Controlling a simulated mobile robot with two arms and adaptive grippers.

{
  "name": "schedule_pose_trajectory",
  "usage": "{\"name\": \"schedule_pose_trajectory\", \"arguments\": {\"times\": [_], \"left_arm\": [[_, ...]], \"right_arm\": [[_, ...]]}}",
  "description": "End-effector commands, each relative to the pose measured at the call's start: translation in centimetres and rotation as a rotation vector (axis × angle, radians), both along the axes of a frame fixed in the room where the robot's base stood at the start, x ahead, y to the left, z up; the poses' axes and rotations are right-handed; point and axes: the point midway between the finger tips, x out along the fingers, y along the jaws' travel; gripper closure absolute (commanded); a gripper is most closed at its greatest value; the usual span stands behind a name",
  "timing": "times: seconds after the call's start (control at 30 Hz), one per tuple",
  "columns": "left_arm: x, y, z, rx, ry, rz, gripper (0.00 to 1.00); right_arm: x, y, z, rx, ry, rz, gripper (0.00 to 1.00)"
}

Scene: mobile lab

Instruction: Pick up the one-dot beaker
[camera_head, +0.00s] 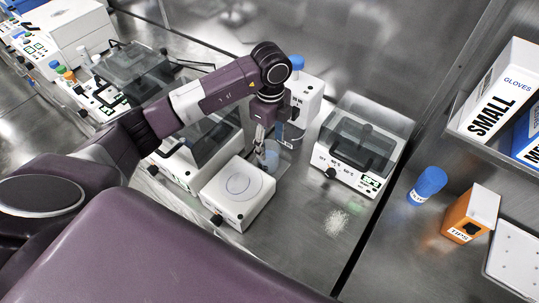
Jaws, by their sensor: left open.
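My left arm comes in from the left, and its left gripper (261,148) points down behind the white plate device. It is open, with its fingertips right at a small clear beaker (271,158) with a bluish tint. The fingers overlap the beaker in the picture, and I cannot tell whether they touch it. Any dot mark on the beaker is too small to make out. My right gripper is not in view.
A white device with a round plate mark (238,190) stands in front of the beaker. A clear-lidded white device (365,145) stands to the right. Bare metal bench (300,235) lies in front.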

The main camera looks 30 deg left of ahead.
Motion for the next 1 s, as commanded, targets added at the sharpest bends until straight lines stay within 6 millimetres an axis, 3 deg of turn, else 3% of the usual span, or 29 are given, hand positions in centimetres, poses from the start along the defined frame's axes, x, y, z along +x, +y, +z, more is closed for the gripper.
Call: {"name": "schedule_pose_trajectory", "arguments": {"times": [0.2, 0.37, 0.53, 0.7, 1.0], "left_arm": [[0.0, 0.0, -3.0, -0.001, 0.002, 0.0, 0.46], [0.0, 0.1, -4.0, 0.0, 0.002, 0.001, 0.46], [0.1, 0.8, -6.3, 0.001, 0.005, 0.001, 0.46], [0.2, 0.8, -8.5, 0.0, 0.001, -0.001, 0.46], [0.2, 0.8, -8.9, 0.0, -0.001, -0.001, 0.49]], "right_arm": [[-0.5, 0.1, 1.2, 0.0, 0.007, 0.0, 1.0], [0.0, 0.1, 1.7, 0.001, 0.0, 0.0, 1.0], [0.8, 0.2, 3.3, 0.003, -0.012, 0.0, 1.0], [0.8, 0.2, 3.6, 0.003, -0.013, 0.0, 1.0], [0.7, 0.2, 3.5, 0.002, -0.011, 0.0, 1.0]]}}
